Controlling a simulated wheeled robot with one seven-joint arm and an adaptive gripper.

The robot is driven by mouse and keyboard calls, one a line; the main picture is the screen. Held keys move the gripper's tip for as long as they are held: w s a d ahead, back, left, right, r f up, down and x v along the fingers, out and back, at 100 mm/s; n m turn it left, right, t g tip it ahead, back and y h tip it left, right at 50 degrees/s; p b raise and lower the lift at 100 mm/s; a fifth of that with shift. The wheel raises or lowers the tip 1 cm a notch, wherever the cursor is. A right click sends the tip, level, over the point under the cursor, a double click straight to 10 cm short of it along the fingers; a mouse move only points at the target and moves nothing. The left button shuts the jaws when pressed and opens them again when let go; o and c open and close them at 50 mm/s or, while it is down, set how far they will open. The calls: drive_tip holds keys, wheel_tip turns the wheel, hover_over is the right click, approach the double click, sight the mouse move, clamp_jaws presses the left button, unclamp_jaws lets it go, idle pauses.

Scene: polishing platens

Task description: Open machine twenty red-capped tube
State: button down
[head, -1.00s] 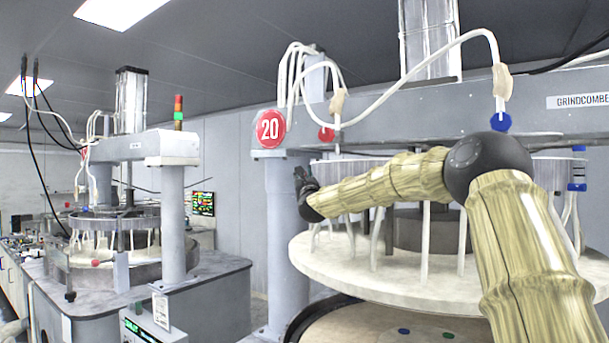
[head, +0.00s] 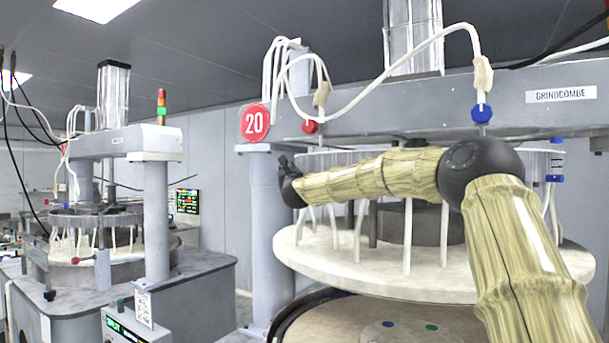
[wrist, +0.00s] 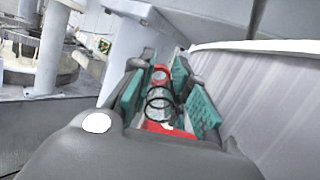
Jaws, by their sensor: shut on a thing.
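Machine twenty, marked by a round red "20" sign (head: 254,122), stands in the middle and right of the head view. In the wrist view, the teal-padded fingers (wrist: 160,95) are shut on a grey fitting (wrist: 160,98) with dark rings and red parts at both ends. I cannot tell whether it joins a tube.
The wide pale platen (head: 330,262) lies below my arm. A grey column (head: 270,235) stands close by my gripper. A second machine (head: 155,215) stands at the left.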

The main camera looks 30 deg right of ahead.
drive_tip(key=shift+d+g+y+p, duration=0.1)
drive_tip(key=shift+g+y+p, duration=0.25)
drive_tip(key=shift+p, duration=0.3)
drive_tip(key=shift+f+g+p, duration=0.3)
drive_tip(key=shift+g+p, duration=0.25)
drive_tip(key=shift+p, duration=0.65)
drive_tip(key=shift+f+y+p, duration=0.25)
drive_tip(key=shift+f+p, duration=0.05)
drive_tip(key=shift+p, duration=0.1)
drive_tip(key=shift+f, duration=0.1)
drive_tip(key=c, duration=1.6)
unclamp_jaws()
drive_tip(key=v, duration=1.2)
drive_tip(key=shift+r, duration=0.2)
